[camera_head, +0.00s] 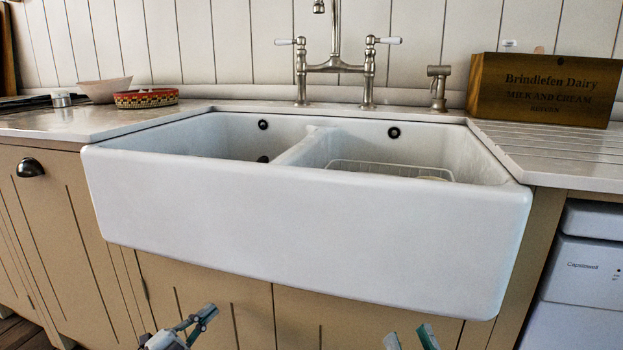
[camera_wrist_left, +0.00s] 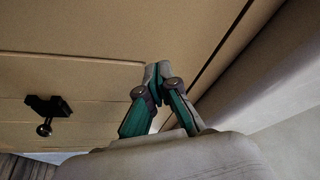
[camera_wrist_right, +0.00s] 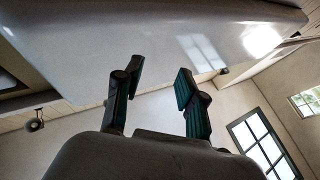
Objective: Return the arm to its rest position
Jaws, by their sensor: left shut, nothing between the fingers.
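My left gripper (camera_head: 204,315) is low in front of the beige cabinet doors, below the sink, in the head view. In the left wrist view its fingertips (camera_wrist_left: 156,74) meet, with nothing between them. My right gripper (camera_head: 410,337) shows at the bottom edge of the head view, also below the sink front. In the right wrist view its two fingers (camera_wrist_right: 155,80) stand apart, and the space between them is empty. Most of both arms is out of the head view.
A white double sink (camera_head: 300,225) juts out above both grippers. A wire rack (camera_head: 390,169) lies in its right basin. The counter holds a pink bowl (camera_head: 104,89), a patterned basket (camera_head: 146,98) and a wooden box (camera_head: 545,90). A white appliance (camera_head: 583,275) stands at right.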

